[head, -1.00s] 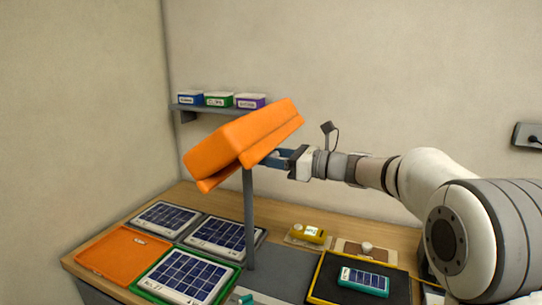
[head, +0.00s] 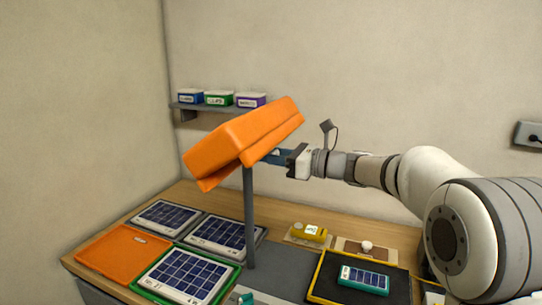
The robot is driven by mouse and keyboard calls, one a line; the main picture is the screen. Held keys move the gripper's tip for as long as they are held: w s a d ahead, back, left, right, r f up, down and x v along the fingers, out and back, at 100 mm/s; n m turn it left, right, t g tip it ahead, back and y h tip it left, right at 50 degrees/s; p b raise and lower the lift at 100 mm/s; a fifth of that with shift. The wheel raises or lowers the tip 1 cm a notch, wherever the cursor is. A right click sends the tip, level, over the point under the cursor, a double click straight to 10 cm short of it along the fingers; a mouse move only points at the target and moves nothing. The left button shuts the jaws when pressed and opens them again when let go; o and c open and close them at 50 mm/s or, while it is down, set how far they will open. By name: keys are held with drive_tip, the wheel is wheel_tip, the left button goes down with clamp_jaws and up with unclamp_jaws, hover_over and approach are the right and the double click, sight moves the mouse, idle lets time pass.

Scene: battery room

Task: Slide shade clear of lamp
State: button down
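A big orange shade (head: 240,137) sits tilted over the top of a grey post (head: 249,220) that rises from the workbench. The lamp itself does not show; the shade may be hiding it. My gripper (head: 277,157) comes in from the right at the shade's right underside. Its blue fingers reach to the shade's lower edge, and their tips are partly hidden there. I cannot tell whether they grip the shade or only touch it.
On the bench are solar panels (head: 184,276), an orange tray (head: 122,256), a yellow device (head: 311,232) and a teal device on a black mat (head: 325,283). A wall shelf (head: 215,108) with several small boxes stands behind the shade. The air left of the shade is free.

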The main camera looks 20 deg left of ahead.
drive_tip(key=s+b, duration=0.1)
drive_tip(key=s, duration=0.4)
drive_tip(key=s+b, duration=0.2)
drive_tip(key=s, duration=0.3)
drive_tip(key=s+a+b, duration=0.1)
drive_tip(key=s+b, duration=0.1)
drive_tip(key=s, duration=0.3)
drive_tip(key=shift+s+f, duration=0.2)
drive_tip(key=shift+s, duration=0.1)
drive_tip(key=shift+f, duration=0.15)
drive_tip(key=c, duration=1.4)
unclamp_jaws()
drive_tip(key=shift+s, duration=0.1)
drive_tip(key=shift+c, duration=0.2)
drive_tip(key=o, duration=0.3)
drive_tip(key=shift+s+r, duration=0.1)
drive_tip(key=shift+r, duration=0.1)
drive_tip(key=shift+o, duration=0.2)
drive_tip(key=shift+d, duration=0.1)
drive_tip(key=d, duration=0.7)
drive_tip(key=shift+s+d+b, duration=0.2)
drive_tip(key=shift+d+b, duration=0.15)
drive_tip(key=shift+b, duration=0.05)
